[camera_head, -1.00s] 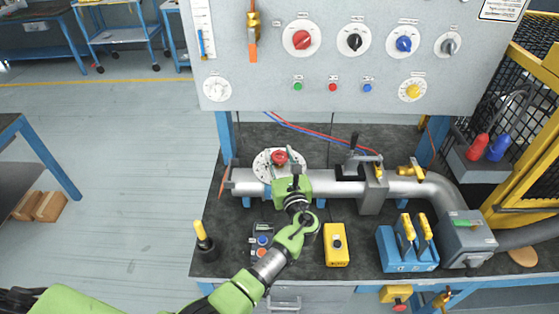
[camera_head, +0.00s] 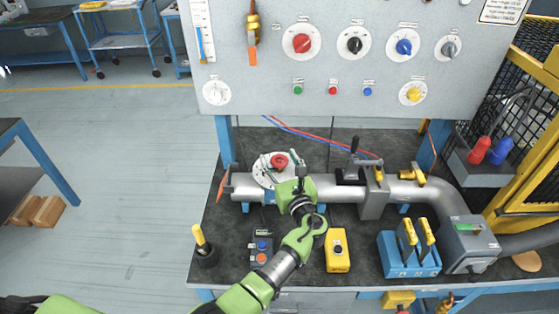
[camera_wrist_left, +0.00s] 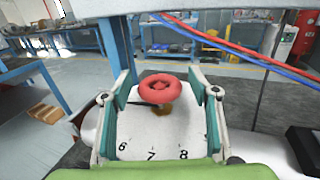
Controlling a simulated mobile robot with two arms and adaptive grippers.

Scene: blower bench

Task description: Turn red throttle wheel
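The red throttle wheel (camera_head: 279,161) sits on a short brass stem over a round white dial at the left end of the grey pipe. In the left wrist view the wheel (camera_wrist_left: 159,88) is ahead, between the two fingers of my left gripper (camera_wrist_left: 161,82). Gaps show on both sides, so the fingers look open and not closed on the rim. The dial (camera_wrist_left: 160,135) shows the numbers 6, 7 and 8 at its near edge. In the head view my left gripper (camera_head: 284,168) reaches over the pipe to the wheel. My right gripper is not in view.
A yellow-handled tool (camera_head: 200,238) stands at the bench's left edge. A dark button box (camera_head: 261,248) and a yellow box (camera_head: 337,251) lie near my forearm. A blue lever unit (camera_head: 409,253) is to the right. The panel (camera_head: 330,100) rises behind; red and blue hoses run below it.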

